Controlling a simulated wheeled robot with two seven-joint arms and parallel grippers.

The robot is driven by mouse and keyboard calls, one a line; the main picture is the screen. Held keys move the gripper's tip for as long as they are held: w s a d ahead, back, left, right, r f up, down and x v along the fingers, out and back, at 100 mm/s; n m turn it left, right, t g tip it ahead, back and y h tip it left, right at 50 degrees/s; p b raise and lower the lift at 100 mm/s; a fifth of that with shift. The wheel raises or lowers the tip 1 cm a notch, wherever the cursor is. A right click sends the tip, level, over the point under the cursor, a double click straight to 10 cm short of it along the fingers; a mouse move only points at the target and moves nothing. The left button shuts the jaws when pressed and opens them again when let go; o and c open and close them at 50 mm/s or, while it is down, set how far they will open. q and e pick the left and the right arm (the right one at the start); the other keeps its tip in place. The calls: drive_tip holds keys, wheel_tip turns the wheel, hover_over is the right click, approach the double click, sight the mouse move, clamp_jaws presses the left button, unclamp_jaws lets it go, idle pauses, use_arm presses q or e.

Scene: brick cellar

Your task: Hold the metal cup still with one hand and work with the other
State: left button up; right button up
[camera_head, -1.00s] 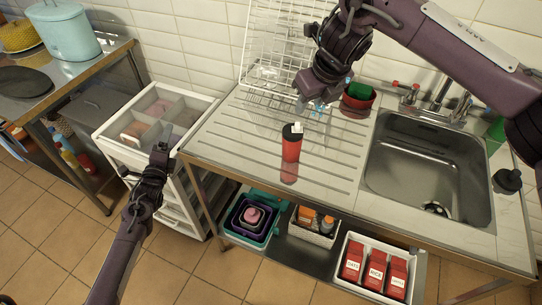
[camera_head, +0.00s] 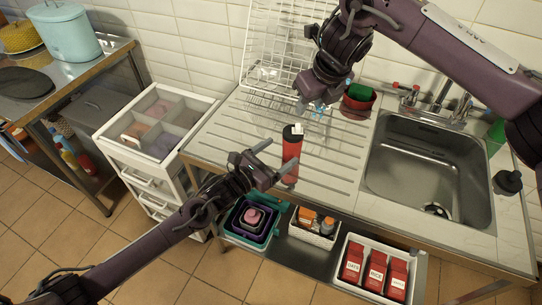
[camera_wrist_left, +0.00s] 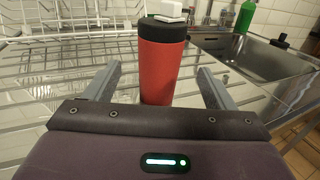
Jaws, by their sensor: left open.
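The metal cup (camera_head: 291,148) is a tall red cylinder with a black lid and a white piece on top. It stands upright on the ribbed drainboard. My left gripper (camera_head: 283,153) is open, with its fingers level at the cup's near side. In the left wrist view the cup (camera_wrist_left: 160,72) shows between the two fingers, with a gap on both sides; whether it is fully between the tips is unclear. My right gripper (camera_head: 312,106) is above the drainboard behind the cup, pointing down. Its jaws are too small and blurred to read, and bluish shapes show around them.
A red bowl with a green item (camera_head: 358,97) stands behind, near the sink (camera_head: 425,165). A white wire rack (camera_head: 270,60) leans on the wall. A white drawer unit (camera_head: 120,135) stands left. Bins and red cartons (camera_head: 376,272) sit on the lower shelf.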

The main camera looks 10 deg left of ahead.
sight(285, 148)
use_arm(q)
drive_tip(key=x, duration=0.6)
drive_tip(key=c, duration=1.1)
